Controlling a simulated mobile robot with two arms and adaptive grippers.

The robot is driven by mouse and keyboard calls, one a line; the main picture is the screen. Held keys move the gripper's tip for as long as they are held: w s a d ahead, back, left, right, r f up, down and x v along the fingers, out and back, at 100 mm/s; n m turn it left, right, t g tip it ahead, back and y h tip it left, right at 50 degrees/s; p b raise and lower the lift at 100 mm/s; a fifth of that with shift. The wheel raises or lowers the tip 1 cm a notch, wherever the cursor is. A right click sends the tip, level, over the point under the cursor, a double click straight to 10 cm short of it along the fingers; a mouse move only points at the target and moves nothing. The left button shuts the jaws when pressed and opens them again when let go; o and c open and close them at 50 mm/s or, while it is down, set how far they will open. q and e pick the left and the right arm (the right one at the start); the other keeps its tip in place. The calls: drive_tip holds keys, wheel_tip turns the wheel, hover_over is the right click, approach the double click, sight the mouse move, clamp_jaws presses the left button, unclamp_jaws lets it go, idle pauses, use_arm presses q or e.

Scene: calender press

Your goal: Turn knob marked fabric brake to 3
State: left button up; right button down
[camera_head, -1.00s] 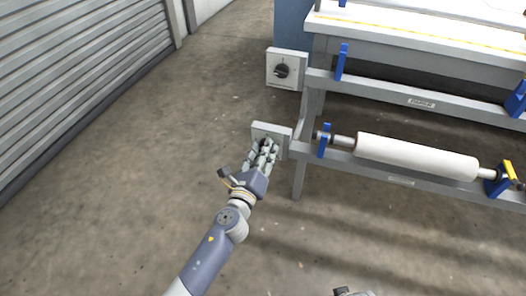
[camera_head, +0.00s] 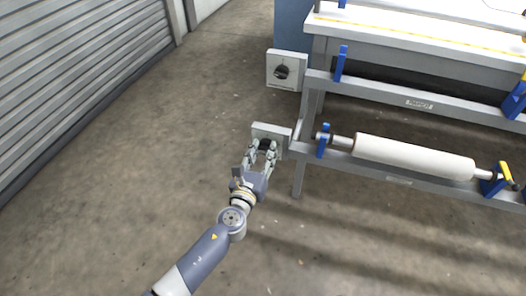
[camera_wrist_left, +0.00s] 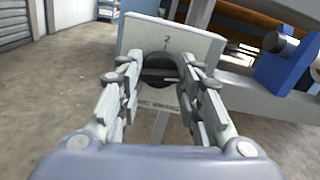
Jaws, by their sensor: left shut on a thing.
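A grey panel plate (camera_head: 262,130) at the left end of the lower rail carries a dark round knob, which also shows in the wrist view (camera_wrist_left: 158,67). My left gripper (camera_head: 265,147) is at this knob, with its fingers on either side of it and shut on it. The wrist view shows the two fingers (camera_wrist_left: 160,80) flanking the knob. A "2" is readable above the knob; the lettering below is partly hidden by the fingers, so I cannot read the full label. My right gripper is out of view.
A second plate with a dark knob (camera_head: 282,71) sits above, on the upper rail. A white roller (camera_head: 415,157) lies in blue brackets to the right. A grey shutter wall (camera_head: 75,75) stands at left. The floor (camera_head: 170,140) between is clear.

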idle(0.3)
use_arm(q)
drive_tip(key=o, duration=1.1)
drive_tip(key=shift+s, duration=0.15)
drive_tip(key=v, duration=1.1)
drive_tip(key=shift+s+a, duration=0.15)
drive_tip(key=shift+s, duration=0.2)
